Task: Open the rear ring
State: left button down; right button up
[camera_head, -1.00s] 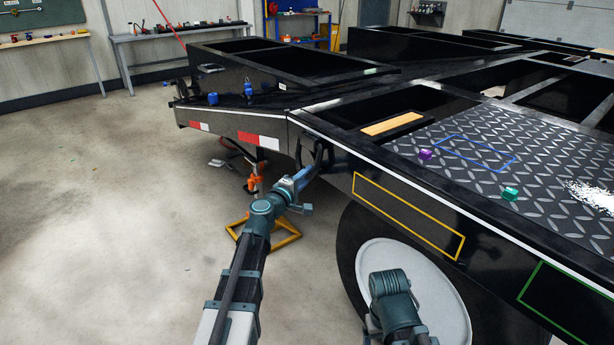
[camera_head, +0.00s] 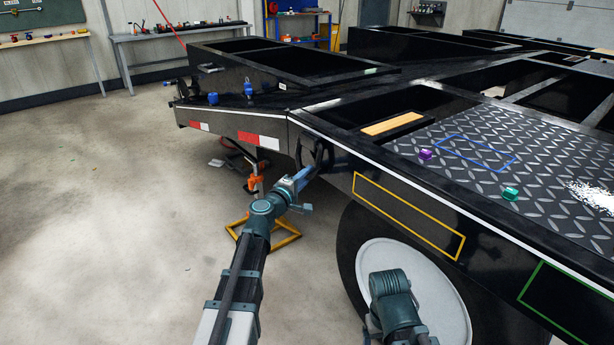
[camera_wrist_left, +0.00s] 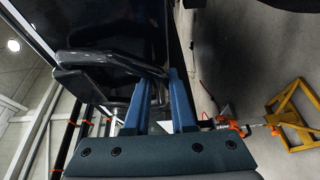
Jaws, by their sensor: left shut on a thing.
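The rear ring (camera_head: 318,152) is a dark loop on the side of the black trailer (camera_head: 405,185), close to its rear corner. In the left wrist view the dark ring (camera_wrist_left: 105,62) curves from the trailer side toward my fingertips. My left gripper (camera_head: 311,170) reaches up to it from below. Its two blue fingers (camera_wrist_left: 160,80) are shut on the ring near their tips, with a gap between them further back. Part of the ring is hidden in shadow against the black trailer. My right arm shows at the bottom, but its gripper is out of view.
A wheel with a white disc (camera_head: 425,290) is under the trailer side, right of my left arm. A yellow stand (camera_head: 285,238) with an orange jack (camera_head: 255,183) is on the floor behind my left arm. The concrete floor (camera_head: 110,220) to the left is largely clear.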

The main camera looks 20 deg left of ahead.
pick_arm(q)
jog(key=shift+s+d, duration=0.15)
jog(key=shift+d, duration=0.1)
jog(key=shift+s+r+p, duration=0.15)
jog(key=shift+r+p, duration=0.1)
jog(key=shift+p, duration=0.4)
jog(key=s+a+r+m+g+y+p, duration=0.2)
jog(key=g+p, duration=0.6)
jog(key=p, duration=1.3)
jog(key=s+a+r+y, duration=0.1)
jog(key=s+a+r, duration=0.1)
jog(key=s+r, duration=0.1)
jog(key=shift+s+a+r+m+g+y, duration=0.25)
jog(key=shift+a+r+m+g+y, duration=0.05)
jog(key=shift+r+m+y, duration=0.15)
jog(key=shift+r, duration=0.15)
jog(key=c, duration=0.8)
grip_release()
jog(key=shift+o, duration=0.2)
jog(key=shift+a, duration=0.1)
